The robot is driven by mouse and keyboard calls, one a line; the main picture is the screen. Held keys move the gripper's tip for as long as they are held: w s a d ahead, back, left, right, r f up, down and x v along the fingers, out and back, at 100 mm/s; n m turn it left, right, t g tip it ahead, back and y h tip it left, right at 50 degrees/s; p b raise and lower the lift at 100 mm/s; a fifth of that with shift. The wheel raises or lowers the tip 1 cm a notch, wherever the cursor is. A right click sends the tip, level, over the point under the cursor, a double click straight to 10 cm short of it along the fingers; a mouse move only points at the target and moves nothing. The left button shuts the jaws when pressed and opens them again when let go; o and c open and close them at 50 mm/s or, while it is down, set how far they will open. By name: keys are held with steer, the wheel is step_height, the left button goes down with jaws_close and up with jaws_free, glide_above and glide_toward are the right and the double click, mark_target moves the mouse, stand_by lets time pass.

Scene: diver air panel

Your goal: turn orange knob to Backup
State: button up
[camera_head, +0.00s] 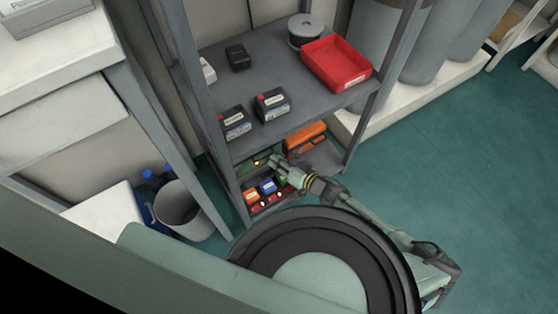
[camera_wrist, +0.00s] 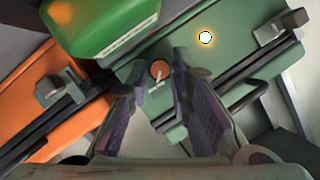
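The orange knob (camera_wrist: 160,69) is small and round, on a green panel (camera_wrist: 181,128) in the wrist view. Marks beside the knob are too small to read. My gripper (camera_wrist: 156,82) is open, its two fingers apart with the knob showing between their tips. I cannot tell whether either finger touches it. In the head view my gripper (camera_head: 278,163) reaches into the lower shelf, beside the green panel (camera_head: 257,161); the knob cannot be made out there.
A glowing round light (camera_wrist: 205,38) is on the green panel. A bright green case (camera_wrist: 98,27) and an orange case (camera_wrist: 38,92) lie close by. The grey upper shelf (camera_head: 305,75) is above my gripper, with a red tray (camera_head: 336,65). Shelf posts stand on both sides.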

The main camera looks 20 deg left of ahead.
steer(key=o, duration=0.4)
steer(key=shift+o, duration=0.2)
steer(key=v, duration=1.2)
